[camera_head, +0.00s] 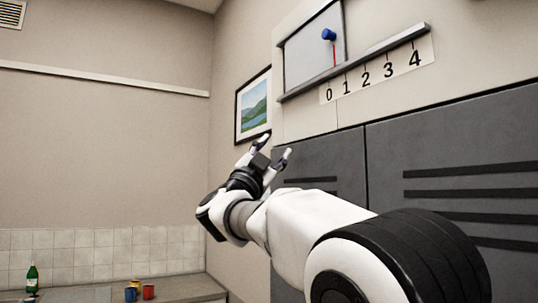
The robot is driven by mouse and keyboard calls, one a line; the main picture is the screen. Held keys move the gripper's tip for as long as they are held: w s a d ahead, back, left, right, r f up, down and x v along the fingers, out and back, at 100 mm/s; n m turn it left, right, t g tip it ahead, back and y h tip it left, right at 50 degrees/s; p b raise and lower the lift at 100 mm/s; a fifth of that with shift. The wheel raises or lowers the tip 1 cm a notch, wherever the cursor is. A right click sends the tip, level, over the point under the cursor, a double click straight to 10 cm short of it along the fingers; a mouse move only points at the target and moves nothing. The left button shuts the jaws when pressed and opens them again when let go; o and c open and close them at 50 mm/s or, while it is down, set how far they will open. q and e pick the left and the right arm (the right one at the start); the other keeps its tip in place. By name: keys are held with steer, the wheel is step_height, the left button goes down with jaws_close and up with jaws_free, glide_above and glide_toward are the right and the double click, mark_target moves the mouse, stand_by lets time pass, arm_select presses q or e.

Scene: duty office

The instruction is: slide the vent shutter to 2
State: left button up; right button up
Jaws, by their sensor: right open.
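The vent shutter (305,62) is a pale grey panel in a rail on the wall, at the upper right. A blue knob (328,35) stands out from it, with a red pointer line (334,54) below. The line points between 0 and 1 on the number scale (376,70), which runs from 0 to 4; exactly where is hard to tell at this angle. My right gripper (274,147) is open and empty, below and left of the shutter, apart from it. My left gripper does not show.
Dark grey lockers (410,150) with slots stand below the scale. A framed landscape picture (253,106) hangs left of the shutter.

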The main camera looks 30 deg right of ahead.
steer(key=m, duration=0.8)
steer(key=m+t, duration=0.1)
steer(key=m, duration=0.3)
steer(key=shift+w+a+f+y, duration=0.2)
steer(key=shift+w+y, duration=0.1)
steer(key=shift+w, duration=0.05)
